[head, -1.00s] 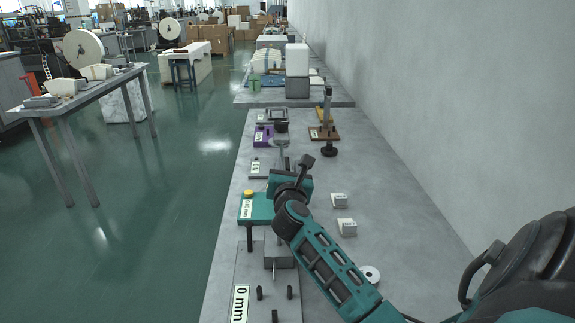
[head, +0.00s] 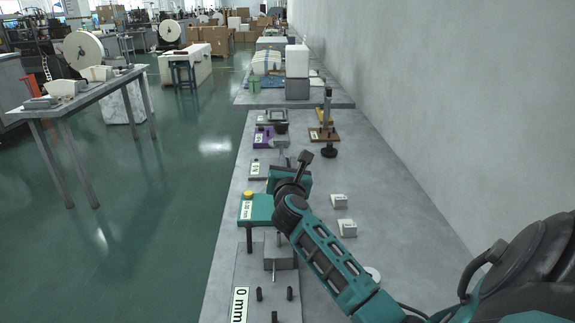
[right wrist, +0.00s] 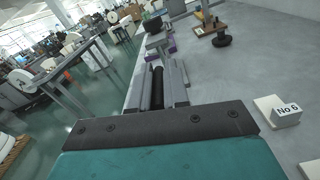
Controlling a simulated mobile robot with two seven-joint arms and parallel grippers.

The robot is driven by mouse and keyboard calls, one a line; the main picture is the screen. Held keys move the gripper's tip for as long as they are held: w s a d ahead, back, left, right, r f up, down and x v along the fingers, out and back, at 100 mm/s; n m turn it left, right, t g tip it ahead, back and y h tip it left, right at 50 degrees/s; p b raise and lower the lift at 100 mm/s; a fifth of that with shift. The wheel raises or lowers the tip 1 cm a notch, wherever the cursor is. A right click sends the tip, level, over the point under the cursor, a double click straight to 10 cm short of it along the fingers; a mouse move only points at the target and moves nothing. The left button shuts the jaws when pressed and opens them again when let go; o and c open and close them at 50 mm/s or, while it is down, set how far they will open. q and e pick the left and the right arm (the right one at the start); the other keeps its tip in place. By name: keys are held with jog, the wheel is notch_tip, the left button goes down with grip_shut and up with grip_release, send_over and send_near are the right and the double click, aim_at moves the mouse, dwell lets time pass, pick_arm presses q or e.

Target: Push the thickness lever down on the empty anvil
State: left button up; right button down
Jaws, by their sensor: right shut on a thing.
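My right gripper (head: 292,182) is low over the bench, beside the teal plate (head: 256,211) with a yellow knob. In the right wrist view it is shut on a dark round bar (right wrist: 157,88), which looks like the lever's handle. The bar lies between long grey parts. My gripper hides most of the lever in the head view, so I cannot tell how low it stands or which plate it belongs to. The grey plate marked 0 mm (head: 247,283) lies nearest, with a grey block (head: 281,251) and short pins. My left gripper is out of view.
Two small white blocks (head: 347,227) stand right of my arm; one also shows in the right wrist view (right wrist: 277,111). A purple plate (head: 263,135) with a dark knob and an upright stand (head: 327,125) are farther back. A wall bounds the bench at right.

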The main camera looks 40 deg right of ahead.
jog(key=shift+a, duration=0.1)
dwell(0.4)
jog(key=shift+w+a+r+n+p, duration=0.1)
jog(key=shift+w+a+n+p, duration=0.2)
jog(key=shift+n+p, duration=0.35)
jog(key=shift+w+a+n+p, duration=0.25)
jog(key=shift+a+n+p, duration=0.15)
jog(key=shift+p, duration=0.3)
jog(key=shift+w+a+n, duration=0.15)
jog(key=shift+n, duration=0.3)
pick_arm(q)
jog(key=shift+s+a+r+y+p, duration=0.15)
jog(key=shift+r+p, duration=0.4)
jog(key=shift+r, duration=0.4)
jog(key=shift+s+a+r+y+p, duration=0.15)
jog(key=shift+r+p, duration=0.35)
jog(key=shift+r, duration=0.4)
pick_arm(e)
jog(key=shift+w+a+f+n, duration=0.4)
jog(key=shift+a+f+n, duration=0.1)
jog(key=shift+n, duration=0.5)
jog(key=shift+w+a+f+n, duration=0.35)
jog(key=shift+a+n, duration=0.1)
jog(key=shift+n, duration=0.55)
jog(key=shift+f, duration=0.1)
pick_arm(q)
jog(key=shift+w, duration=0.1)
